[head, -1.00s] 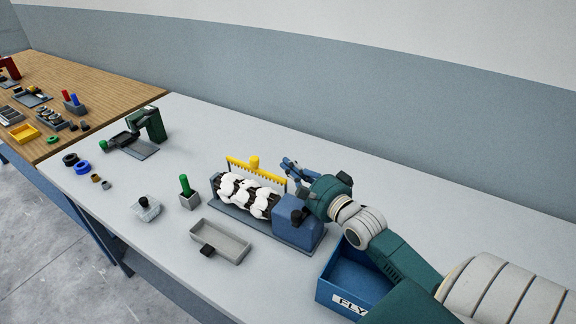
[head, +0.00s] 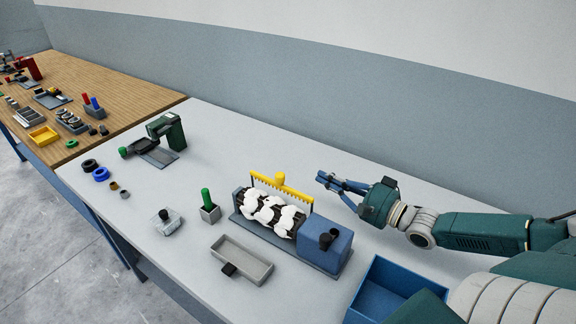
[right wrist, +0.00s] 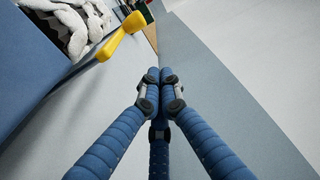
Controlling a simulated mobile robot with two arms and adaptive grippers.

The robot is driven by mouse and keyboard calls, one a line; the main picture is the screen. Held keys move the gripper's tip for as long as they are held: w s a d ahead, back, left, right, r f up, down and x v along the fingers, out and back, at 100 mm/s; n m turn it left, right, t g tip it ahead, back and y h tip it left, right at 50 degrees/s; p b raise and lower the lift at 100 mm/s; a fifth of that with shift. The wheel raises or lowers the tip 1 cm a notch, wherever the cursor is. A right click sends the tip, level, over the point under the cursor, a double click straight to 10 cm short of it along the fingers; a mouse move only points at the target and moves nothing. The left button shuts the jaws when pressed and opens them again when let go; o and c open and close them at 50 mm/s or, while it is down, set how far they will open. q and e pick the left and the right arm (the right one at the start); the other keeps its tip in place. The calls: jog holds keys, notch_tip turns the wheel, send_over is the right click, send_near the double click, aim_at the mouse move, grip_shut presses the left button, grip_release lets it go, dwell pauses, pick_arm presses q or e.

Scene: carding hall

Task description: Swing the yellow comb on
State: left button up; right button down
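The yellow comb (head: 296,191), a toothed bar with a round knob, stands along the back side of a roller covered in white fleece (head: 268,211). The roller sits on a grey base beside a blue block (head: 325,243) with a black knob. My right gripper (head: 320,176) is behind the machine, to the right of the comb's knob and apart from it. In the right wrist view its blue fingers (right wrist: 160,76) meet at the tips with nothing between them. The comb's yellow knob end (right wrist: 131,23) shows at upper left there. My left gripper is out of view.
A grey tray (head: 257,270), a green-handled tool in a holder (head: 209,212) and a small clear box (head: 167,224) stand in front. A blue bin (head: 373,292) is at right. The wall (head: 400,110) rises behind; the table behind the comb is clear.

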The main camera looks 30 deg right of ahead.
aim_at(280, 181)
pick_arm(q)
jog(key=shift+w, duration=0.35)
pick_arm(e)
jog(key=shift+w+d+r, duration=0.25)
jog(key=shift+d, duration=0.05)
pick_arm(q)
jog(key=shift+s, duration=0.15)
pick_arm(e)
jog(key=shift+s, duration=0.15)
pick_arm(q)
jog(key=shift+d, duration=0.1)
pick_arm(e)
jog(key=shift+b+x, duration=2.65)
jog(key=shift+x, duration=2.45)
pick_arm(q)
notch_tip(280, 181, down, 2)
jog(key=p, duration=0.3)
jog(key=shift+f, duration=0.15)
pick_arm(e)
jog(key=s+a, duration=0.2)
jog(key=a, duration=0.1)
jog(key=shift+s+a, duration=0.15)
jog(key=shift+s, duration=0.15)
